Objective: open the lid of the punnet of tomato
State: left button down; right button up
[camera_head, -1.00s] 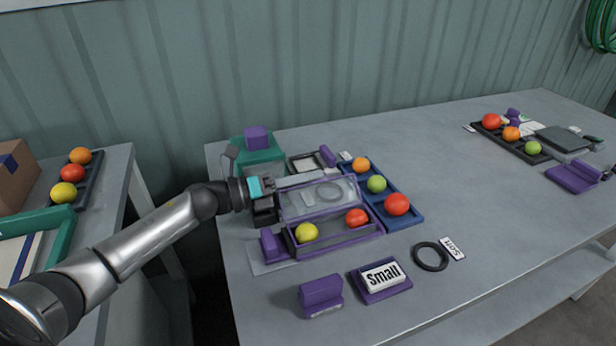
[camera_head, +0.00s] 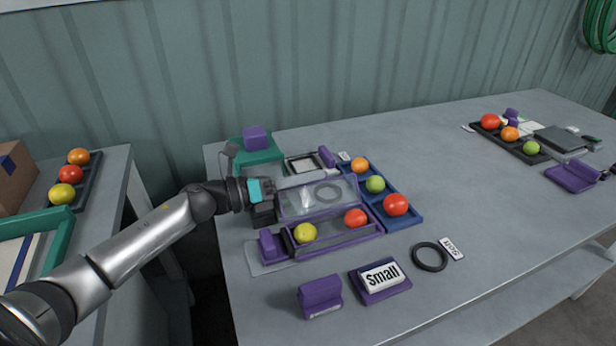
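The punnet (camera_head: 345,240) is a purple-edged clear tray on the near table, with a yellow tomato (camera_head: 305,232) and a red tomato (camera_head: 356,217) inside. Its clear lid (camera_head: 297,203) with a purple rim stands raised and tilted at the back of the punnet, so the front is uncovered. My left gripper (camera_head: 268,203) is at the left end of the lid, next to its rim. Its fingers are small and partly hidden, so I cannot tell whether they are open or shut or touch the lid. My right gripper is not in view.
A blue tray (camera_head: 408,218) of tomatoes stands close to the punnet's right. A purple block (camera_head: 320,295), a "Small" sign (camera_head: 382,276) and a black ring (camera_head: 430,257) lie in front. A green scale-like device (camera_head: 258,152) is behind. The table's middle right is clear.

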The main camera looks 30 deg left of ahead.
pick_arm(q)
jog(key=c, duration=1)
grip_release()
jog(key=shift+c, duration=0.2)
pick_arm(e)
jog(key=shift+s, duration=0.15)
pick_arm(q)
jog(key=shift+s+a, duration=0.4)
jog(key=p+v, duration=0.2)
jog(key=v, duration=1.2)
jog(key=shift+s, duration=0.1)
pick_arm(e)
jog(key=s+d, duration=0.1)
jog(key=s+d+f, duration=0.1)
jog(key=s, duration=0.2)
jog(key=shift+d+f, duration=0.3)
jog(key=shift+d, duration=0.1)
